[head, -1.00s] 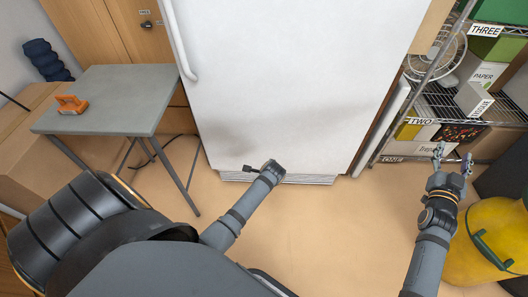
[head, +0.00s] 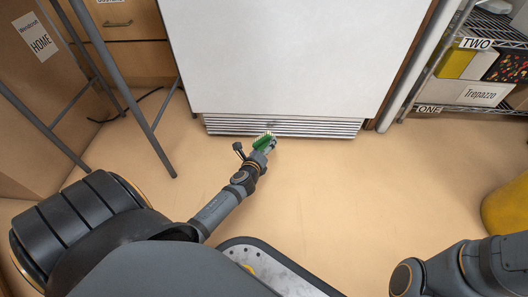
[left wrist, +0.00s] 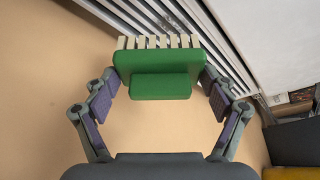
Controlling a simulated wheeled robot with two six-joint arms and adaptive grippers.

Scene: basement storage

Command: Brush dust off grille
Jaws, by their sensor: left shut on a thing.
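A green brush (head: 264,141) with pale bristles is held in my left gripper (head: 258,152), just in front of the grille (head: 325,128) at the foot of the white fridge. In the left wrist view the gripper's two fingers (left wrist: 160,84) are shut on the sides of the green brush (left wrist: 160,60). Its bristles point at the slatted grille (left wrist: 208,45); I cannot tell whether they touch it. A greyish dust patch (head: 274,125) shows on the grille above the brush. My right arm is at the lower right of the head view, its fingers out of view.
The white fridge door (head: 290,60) stands above the grille. Thin table legs (head: 140,108) and a cardboard box (head: 35,110) are at left. A wire shelf (head: 470,109) and a yellow object (head: 506,208) are at right. The floor before the grille is clear.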

